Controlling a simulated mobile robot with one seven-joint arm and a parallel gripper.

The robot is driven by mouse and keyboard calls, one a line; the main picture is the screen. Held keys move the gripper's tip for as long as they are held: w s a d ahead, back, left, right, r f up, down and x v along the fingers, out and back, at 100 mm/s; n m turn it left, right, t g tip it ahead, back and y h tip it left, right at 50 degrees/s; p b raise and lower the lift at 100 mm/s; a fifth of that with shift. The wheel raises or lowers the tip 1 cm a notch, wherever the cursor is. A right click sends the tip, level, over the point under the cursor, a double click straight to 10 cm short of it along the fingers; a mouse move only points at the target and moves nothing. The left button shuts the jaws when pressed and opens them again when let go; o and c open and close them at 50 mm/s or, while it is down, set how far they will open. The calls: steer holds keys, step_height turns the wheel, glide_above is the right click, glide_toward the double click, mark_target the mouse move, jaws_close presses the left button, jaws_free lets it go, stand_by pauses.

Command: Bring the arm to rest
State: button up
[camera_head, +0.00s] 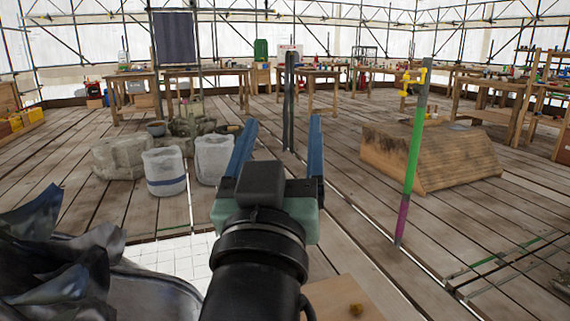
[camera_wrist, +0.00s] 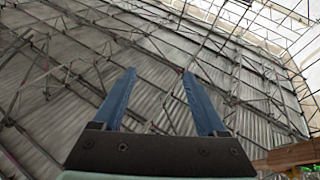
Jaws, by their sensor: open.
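My gripper (camera_head: 279,145) is raised in the middle of the head view and points away, over the plank floor. Its two blue fingers stand wide apart, and nothing is between them. In the wrist view my gripper (camera_wrist: 157,98) also shows open and empty. Behind the fingers there are only scaffold poles and pale sheeting. The fingers touch nothing that I can see.
Dark crumpled sheeting (camera_head: 85,265) lies at front left. A coloured pole (camera_head: 413,155) and a sloped wooden block (camera_head: 430,158) stand at right. Workbenches (camera_head: 207,77) line the back. Open floor lies between.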

steer(key=s+r+t+y+p, duration=0.25)
steer(key=s+r+t, duration=0.25)
steer(key=s+r, duration=0.9)
step_height(320, 180, up, 37)
steer(key=w+p, duration=0.2)
steer(key=p, duration=3.4)
steer(key=shift+w+d, duration=0.15)
steer(key=shift+w, duration=0.2)
steer(key=shift+f, duration=0.1)
